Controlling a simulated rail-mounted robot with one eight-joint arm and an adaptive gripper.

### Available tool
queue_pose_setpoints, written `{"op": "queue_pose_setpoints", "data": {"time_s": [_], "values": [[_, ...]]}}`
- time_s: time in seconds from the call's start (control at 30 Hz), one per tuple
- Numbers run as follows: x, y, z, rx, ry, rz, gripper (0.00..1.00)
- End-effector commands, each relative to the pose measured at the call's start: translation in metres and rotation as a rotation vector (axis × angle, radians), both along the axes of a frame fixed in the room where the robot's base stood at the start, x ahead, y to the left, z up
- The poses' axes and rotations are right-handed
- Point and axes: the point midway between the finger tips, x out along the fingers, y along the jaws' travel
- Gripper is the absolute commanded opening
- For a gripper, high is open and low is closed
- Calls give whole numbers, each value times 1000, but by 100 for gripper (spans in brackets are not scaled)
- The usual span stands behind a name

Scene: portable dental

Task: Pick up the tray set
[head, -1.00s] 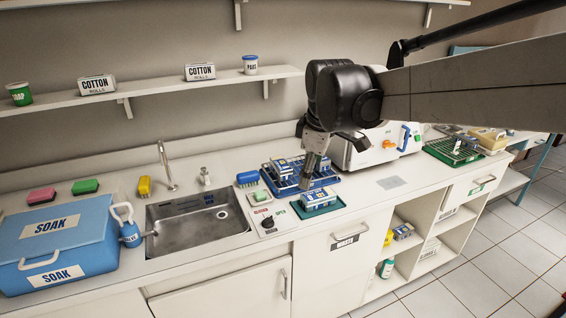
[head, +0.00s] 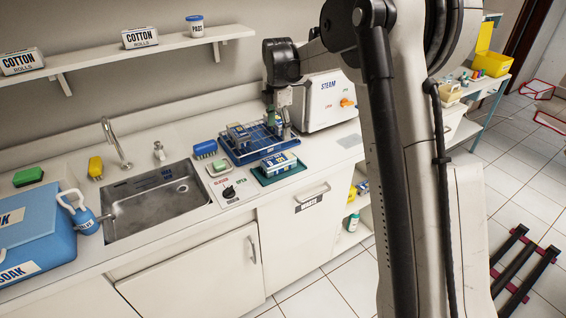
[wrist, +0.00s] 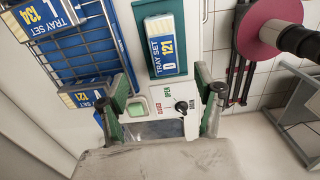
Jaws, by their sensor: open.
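A tray set box (head: 278,163) marked 121 in the wrist view (wrist: 160,45) lies on a small green tray (head: 262,180) at the counter's front. Behind it stands a blue wire rack (head: 232,155) with more tray set boxes; one marked 134 (wrist: 45,17) and another box (wrist: 85,95) show in the wrist view. My gripper (head: 281,128) is over the rack's right part in the head view. In the wrist view its two green-tipped fingers (wrist: 162,105) are spread, with nothing between them held. The left finger is close to the rack box; contact is unclear.
A white steam unit (head: 325,100) stands right of the rack. The counter between sink and cooler is narrow. My arm covers the right side.

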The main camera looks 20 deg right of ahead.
Motion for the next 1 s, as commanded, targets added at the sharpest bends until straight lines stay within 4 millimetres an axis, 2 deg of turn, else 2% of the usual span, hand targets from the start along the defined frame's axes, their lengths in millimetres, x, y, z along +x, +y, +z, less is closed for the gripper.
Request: {"op": "queue_pose_setpoints", "data": {"time_s": [0.17, 0.5, 0.77, 1.0], "values": [[1, 0, -19, 0, 3, 8, 66], [0, 0, -75, 0, 2, 6, 66], [-1, 1, -91, 0, 2, 6, 66], [-7, 4, -123, -1, 2, 5, 66]]}}
